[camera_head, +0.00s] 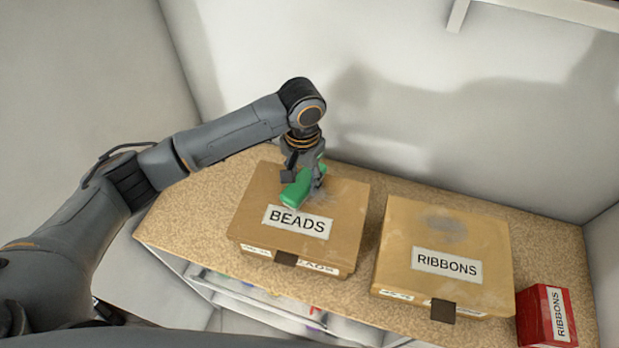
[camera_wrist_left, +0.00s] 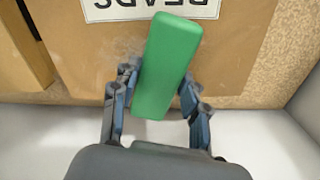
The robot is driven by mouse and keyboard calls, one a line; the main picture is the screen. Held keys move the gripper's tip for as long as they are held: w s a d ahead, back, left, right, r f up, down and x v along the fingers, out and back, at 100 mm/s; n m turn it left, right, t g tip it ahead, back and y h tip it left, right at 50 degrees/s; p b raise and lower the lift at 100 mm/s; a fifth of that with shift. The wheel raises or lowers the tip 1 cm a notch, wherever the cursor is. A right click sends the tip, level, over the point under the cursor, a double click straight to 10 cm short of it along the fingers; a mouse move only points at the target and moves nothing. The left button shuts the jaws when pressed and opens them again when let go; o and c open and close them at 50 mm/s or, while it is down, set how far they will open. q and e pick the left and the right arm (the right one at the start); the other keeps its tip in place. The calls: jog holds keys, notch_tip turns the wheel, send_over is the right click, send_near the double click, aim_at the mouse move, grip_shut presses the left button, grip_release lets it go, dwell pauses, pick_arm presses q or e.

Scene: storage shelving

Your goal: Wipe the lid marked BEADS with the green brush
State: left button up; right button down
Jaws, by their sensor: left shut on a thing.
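The box with the lid marked BEADS (camera_head: 258,212) stands left on the shelf, its lid closed, with a greyish dusty smudge near its back right. In the left wrist view the lid (camera_wrist_left: 90,45) shows with its label upside down at the top. My left gripper (camera_head: 305,180) is over the back of this lid, shut on the green brush (camera_head: 297,190). The brush is at the lid, behind the label; I cannot tell whether its underside touches. In the left wrist view the green brush (camera_wrist_left: 167,65) lies slanted between the fingers (camera_wrist_left: 155,92). My right gripper is not in view.
A box marked RIBBONS (camera_head: 405,235) with a grey smudge on its lid stands to the right. A small red RIBBONS box (camera_head: 546,315) stands at the far right. The wall (camera_head: 400,90) is close behind; an upper shelf edge (camera_head: 560,10) shows at top right.

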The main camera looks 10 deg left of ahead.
pick_arm(q)
jog(key=shift+w+a, duration=0.15)
jog(key=shift+a, duration=0.7)
jog(key=shift+w+a, duration=0.1)
jog(key=shift+a, duration=0.75)
jog(key=shift+w+d, duration=0.15)
jog(key=shift+w, duration=0.1)
jog(key=shift+d, duration=0.45)
jog(key=shift+s+d, duration=0.25)
jog(key=shift+d, duration=1.55)
jog(key=shift+s+d, duration=0.3)
jog(key=shift+d, duration=1.45)
jog(key=shift+s+d, duration=0.25)
jog(key=shift+d, duration=1.55)
jog(key=shift+w+a+f, duration=0.1)
jog(key=shift+w+a, duration=0.1)
jog(key=shift+a, duration=1)
jog(key=shift+w+a, duration=0.15)
jog(key=shift+a, duration=1)
jog(key=shift+w+a, duration=0.15)
jog(key=shift+a, duration=1.05)
jog(key=shift+w+a, duration=0.2)
jog(key=shift+a, duration=0.95)
jog(key=shift+w+a, duration=0.15)
jog(key=shift+a, duration=1.05)
jog(key=shift+d+r, duration=0.15)
jog(key=shift+r, duration=0.15)
